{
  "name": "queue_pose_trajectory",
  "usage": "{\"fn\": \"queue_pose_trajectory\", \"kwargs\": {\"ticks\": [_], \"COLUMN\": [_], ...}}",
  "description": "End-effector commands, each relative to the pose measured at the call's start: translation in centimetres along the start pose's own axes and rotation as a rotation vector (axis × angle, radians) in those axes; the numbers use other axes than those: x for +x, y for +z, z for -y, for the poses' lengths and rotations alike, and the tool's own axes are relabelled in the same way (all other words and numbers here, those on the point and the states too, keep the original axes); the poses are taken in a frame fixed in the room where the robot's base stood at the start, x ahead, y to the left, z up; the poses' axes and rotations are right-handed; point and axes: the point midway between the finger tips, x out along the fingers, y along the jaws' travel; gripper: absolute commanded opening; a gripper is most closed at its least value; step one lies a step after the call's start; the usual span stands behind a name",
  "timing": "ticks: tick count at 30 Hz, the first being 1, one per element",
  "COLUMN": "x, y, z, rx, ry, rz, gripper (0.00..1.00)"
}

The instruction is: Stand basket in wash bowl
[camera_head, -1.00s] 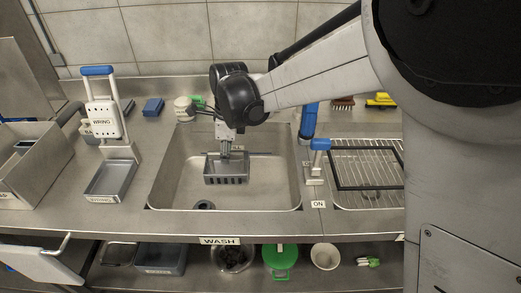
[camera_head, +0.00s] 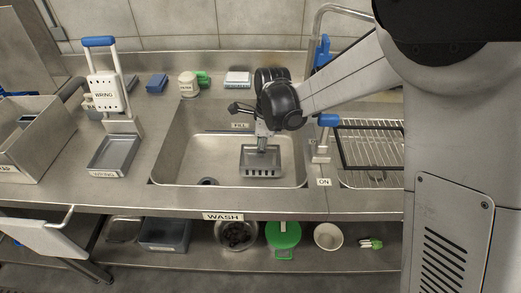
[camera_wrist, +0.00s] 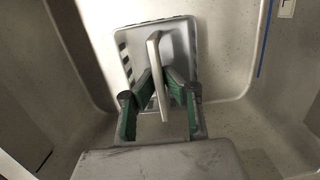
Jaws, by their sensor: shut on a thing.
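The grey slotted basket (camera_head: 261,162) is in the right half of the wash bowl (camera_head: 205,160), the steel sink behind the WASH label. My gripper (camera_head: 263,146) is above the basket, shut on its handle. In the wrist view, the green-padded fingers of my gripper (camera_wrist: 160,95) close on the upright handle (camera_wrist: 154,60), with the basket (camera_wrist: 182,45) beyond it, near the bowl's walls. I cannot tell whether the basket's underside touches the bowl floor.
The drain (camera_head: 208,182) lies at the bowl's front left. A blue-handled lever (camera_head: 325,122) and a wire rack (camera_head: 372,150) stand to the right. The wringer (camera_head: 105,88) and its tray (camera_head: 114,154) are at the left. The bowl's left half is clear.

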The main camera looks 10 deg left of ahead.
Motion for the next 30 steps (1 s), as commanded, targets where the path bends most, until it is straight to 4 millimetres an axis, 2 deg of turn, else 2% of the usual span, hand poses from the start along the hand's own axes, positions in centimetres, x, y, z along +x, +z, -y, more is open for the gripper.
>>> {"fn": "queue_pose_trajectory", "kwargs": {"ticks": [23,24,27,30], "x": [1.1,1.1,1.1,1.1], "y": [-0.1,-0.1,-0.1,-0.1], "z": [0.0,0.0,0.0,0.0], "rx": [0.000,0.000,0.000,0.000], "ry": [0.000,0.000,0.000,0.000], "rz": [0.000,0.000,0.000,0.000], "gripper": [0.00,0.10,0.24,0.26]}}
